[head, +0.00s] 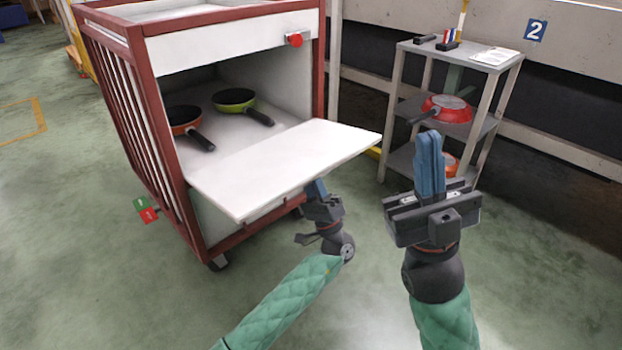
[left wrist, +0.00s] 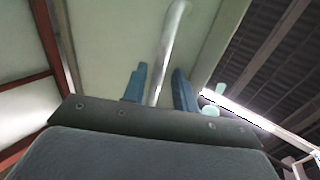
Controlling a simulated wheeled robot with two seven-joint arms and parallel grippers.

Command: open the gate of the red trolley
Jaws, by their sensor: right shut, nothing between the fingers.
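The red trolley (head: 140,78) has its white gate (head: 285,165) folded down, sticking out roughly level at the front. My left gripper (head: 317,188) is beneath the gate's front edge, partly hidden by it. In the left wrist view, its blue fingers (left wrist: 158,88) are apart under the pale gate underside (left wrist: 112,35), with a metal bar (left wrist: 172,40) showing between them. I cannot tell whether they touch the bar. My right gripper (head: 430,150) is upright, shut and empty, to the right of the gate and apart from it.
An orange pan (head: 184,116) and a yellow-green pan (head: 233,98) lie inside the trolley. A red knob (head: 295,40) sits above the opening. A grey shelf (head: 404,50) with a red pan (head: 447,108) stands behind my right gripper.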

